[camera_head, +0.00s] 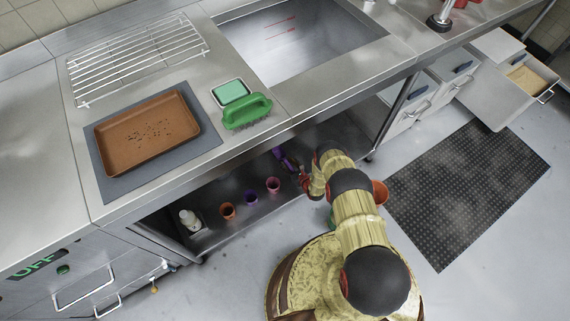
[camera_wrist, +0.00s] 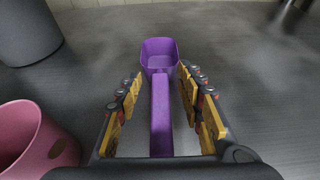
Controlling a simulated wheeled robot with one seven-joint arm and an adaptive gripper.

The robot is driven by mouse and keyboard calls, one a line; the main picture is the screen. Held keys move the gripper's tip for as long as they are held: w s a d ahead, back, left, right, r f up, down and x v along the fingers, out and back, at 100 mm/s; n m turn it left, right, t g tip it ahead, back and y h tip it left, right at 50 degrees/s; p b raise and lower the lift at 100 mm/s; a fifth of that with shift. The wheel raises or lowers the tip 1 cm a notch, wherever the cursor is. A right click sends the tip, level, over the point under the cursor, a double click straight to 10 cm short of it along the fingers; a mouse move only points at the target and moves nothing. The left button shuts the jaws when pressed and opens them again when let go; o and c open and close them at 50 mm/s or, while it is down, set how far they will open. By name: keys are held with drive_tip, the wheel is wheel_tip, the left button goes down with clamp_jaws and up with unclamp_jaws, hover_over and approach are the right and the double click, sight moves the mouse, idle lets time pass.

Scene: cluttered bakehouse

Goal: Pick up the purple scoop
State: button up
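The purple scoop (camera_wrist: 160,100) lies in the middle of the wrist view, its bowl pointing away and its handle running back between my fingers. My gripper (camera_wrist: 160,92) is open, with one finger on each side of the scoop and visible gaps between the pads and the handle. In the head view the purple scoop (camera_head: 285,158) lies on the lower shelf under the counter, partly hidden by the counter edge. My gripper (camera_head: 304,180) reaches in beside it there, mostly hidden by my arm.
A pink cup (camera_wrist: 35,140) stands close on the left in the wrist view, with a dark container (camera_wrist: 28,32) behind it. On the shelf (camera_head: 225,192) stand an orange cup (camera_head: 228,211), a purple cup (camera_head: 250,198) and a white bottle (camera_head: 190,220). The counter edge overhangs the shelf.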

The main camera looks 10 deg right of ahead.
drive_tip(key=shift+w+a+f, duration=0.15)
drive_tip(key=shift+w, duration=0.25)
drive_tip(key=shift+c, duration=0.6)
drive_tip(key=c, duration=0.8)
clamp_jaws()
